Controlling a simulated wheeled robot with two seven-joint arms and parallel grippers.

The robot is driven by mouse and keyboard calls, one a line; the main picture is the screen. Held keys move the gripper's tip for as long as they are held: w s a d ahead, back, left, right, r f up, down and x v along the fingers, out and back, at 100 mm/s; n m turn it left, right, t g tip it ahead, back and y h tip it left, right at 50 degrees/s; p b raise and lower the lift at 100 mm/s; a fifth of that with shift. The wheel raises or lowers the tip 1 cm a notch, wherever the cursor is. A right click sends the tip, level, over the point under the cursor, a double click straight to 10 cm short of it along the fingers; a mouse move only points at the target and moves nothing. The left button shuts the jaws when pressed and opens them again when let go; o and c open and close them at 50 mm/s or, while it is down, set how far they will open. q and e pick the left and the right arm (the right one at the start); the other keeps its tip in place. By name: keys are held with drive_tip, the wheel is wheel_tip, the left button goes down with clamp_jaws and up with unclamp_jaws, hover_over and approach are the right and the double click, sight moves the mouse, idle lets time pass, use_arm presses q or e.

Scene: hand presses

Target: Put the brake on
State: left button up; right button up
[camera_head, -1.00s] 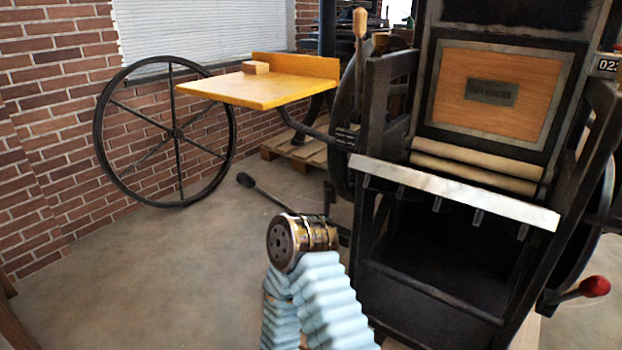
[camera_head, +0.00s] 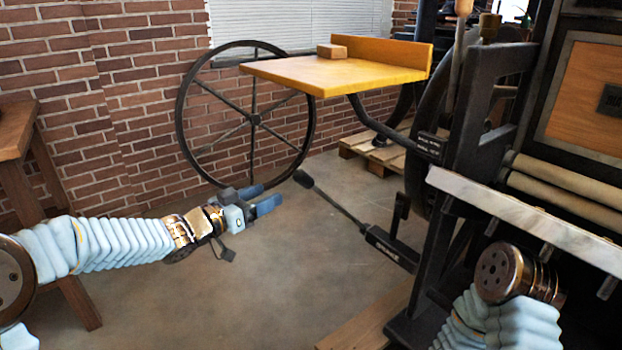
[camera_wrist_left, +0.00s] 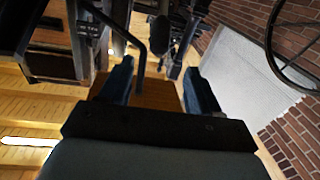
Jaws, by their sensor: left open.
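The brake lever (camera_head: 340,207) is a dark rod with a black knob (camera_head: 303,178) at its upper left end. It slants down right to a black block (camera_head: 390,248) with small white lettering, low beside the press (camera_head: 478,190). My left gripper (camera_head: 272,197) has blue fingers and is open and empty. In the head view it appears just left of the knob, pointing right, apart from it. Its open fingers also show in the left wrist view (camera_wrist_left: 158,78); I cannot pick out the brake knob there for certain. My right gripper is out of view.
A yellow feed table (camera_head: 340,75) with a small wooden block (camera_head: 332,51) juts out above the lever. A large spoked wheel (camera_head: 250,120) stands by the brick wall. A wooden table (camera_head: 17,135) is at far left. The floor around the lever is clear.

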sight(302, 179)
use_arm(q)
drive_tip(key=x, duration=1.2)
drive_tip(key=shift+w+d+f, duration=0.15)
drive_tip(key=shift+d, duration=0.05)
clamp_jaws()
drive_tip(key=shift+f, duration=0.1)
